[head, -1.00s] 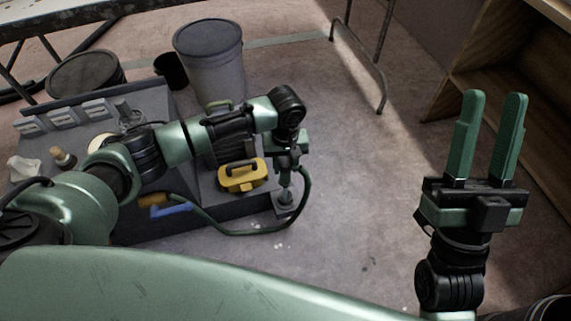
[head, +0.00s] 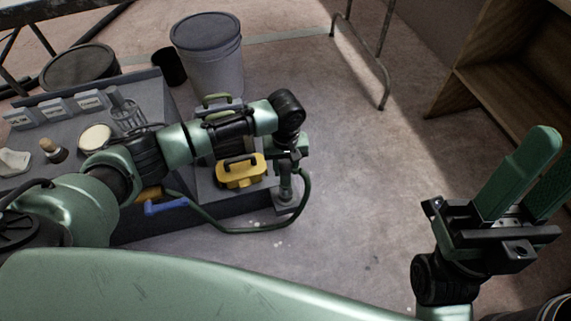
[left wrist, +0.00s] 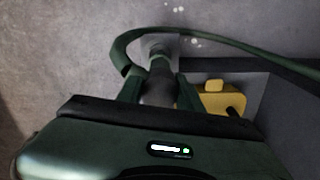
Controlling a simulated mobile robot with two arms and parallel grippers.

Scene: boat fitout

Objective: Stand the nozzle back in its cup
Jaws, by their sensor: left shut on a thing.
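My left gripper (head: 287,160) points down at the near right corner of the low grey bench and is shut on the nozzle (head: 285,187). The nozzle is dark grey-green, looks about upright, and trails a green hose (head: 245,231). In the left wrist view the nozzle (left wrist: 158,84) sits between the two fingers. A small grey block (head: 284,209), perhaps the cup, is under the nozzle's lower end. I cannot tell whether the nozzle's tip is inside it or just above. My right gripper (head: 548,155) is open and empty at the lower right, far from the bench.
A yellow case (head: 241,172) stands on the bench close left of my left gripper. A blue-handled thing (head: 166,207) lies at the bench's front. A grey lidded bucket (head: 212,62) stands behind. Wooden shelving (head: 500,85) is at the right. The floor between is clear.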

